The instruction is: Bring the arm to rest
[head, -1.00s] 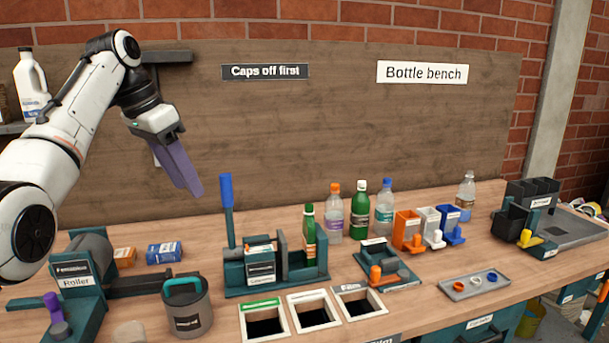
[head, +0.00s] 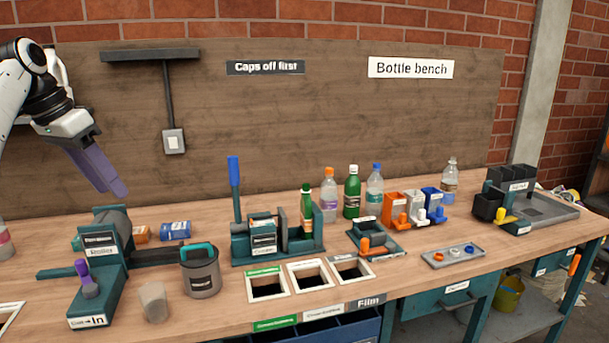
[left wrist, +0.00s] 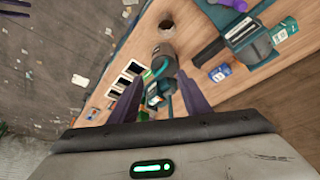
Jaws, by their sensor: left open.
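My left arm comes in from the left in the head view. Its gripper (head: 112,190) has purple fingers, hangs above the back left of the bench (head: 215,311) and touches nothing. In the left wrist view the two purple fingers stand apart with nothing held between them; the grey mug with a teal handle (left wrist: 162,60) shows beyond them.
The roller (head: 100,255) stands below and in front of the left gripper. A grey mug (head: 200,275), a lever device (head: 268,240), several bottles (head: 352,195) and bins (head: 393,208) stand further right.

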